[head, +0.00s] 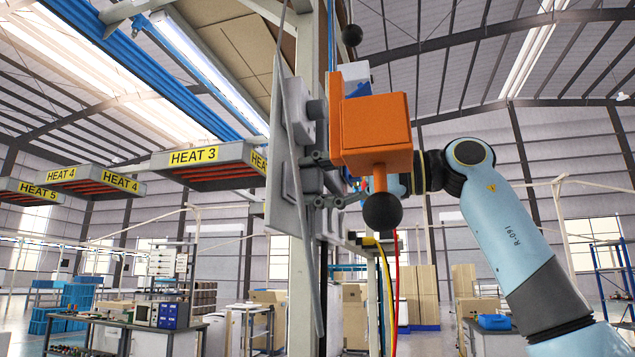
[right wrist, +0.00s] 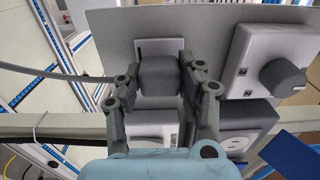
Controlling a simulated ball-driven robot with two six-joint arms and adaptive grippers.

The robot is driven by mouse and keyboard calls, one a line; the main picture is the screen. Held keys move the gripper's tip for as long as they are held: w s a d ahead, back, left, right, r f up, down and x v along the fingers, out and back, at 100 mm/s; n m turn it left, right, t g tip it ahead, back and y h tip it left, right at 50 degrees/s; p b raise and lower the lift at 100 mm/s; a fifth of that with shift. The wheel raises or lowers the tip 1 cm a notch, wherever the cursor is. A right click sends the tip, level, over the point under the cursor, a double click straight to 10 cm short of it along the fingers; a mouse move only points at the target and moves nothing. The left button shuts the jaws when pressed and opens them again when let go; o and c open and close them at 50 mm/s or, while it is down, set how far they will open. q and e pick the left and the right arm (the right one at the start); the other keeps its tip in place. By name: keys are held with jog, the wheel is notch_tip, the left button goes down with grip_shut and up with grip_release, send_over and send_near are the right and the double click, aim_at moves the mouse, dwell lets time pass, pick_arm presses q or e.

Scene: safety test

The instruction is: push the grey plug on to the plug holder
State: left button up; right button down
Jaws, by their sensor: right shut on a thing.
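The grey plug (right wrist: 160,78) is between the fingertips of my right gripper (right wrist: 160,72), which is shut on it. A grey cable (right wrist: 60,76) runs left from the plug. Behind the plug, a white square plate on the grey panel, seemingly the plug holder (right wrist: 160,46), shows above and beside it. The plug lies in front of this plate; I cannot tell whether they touch. In the head view, my right gripper (head: 314,180) reaches the upright panel from the right, partly hidden behind an orange box. My left gripper is not in view.
The orange box (head: 372,125) with a black ball knob (head: 382,212) stands close in front of my right wrist. The grey panel (right wrist: 215,30) also carries a rotary knob (right wrist: 283,78) at right and white boxes (right wrist: 245,122) below. A yellow cable (head: 386,290) hangs below.

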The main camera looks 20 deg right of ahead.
jog(key=shift+w+a, duration=0.3)
jog(key=shift+a, duration=0.2)
jog(key=c, duration=0.7)
grip_release()
jog(key=shift+s+d, duration=0.1)
jog(key=shift+d, duration=0.15)
jog(key=v, duration=1.1)
jog(key=shift+s+d, duration=0.15)
jog(key=shift+s, duration=0.05)
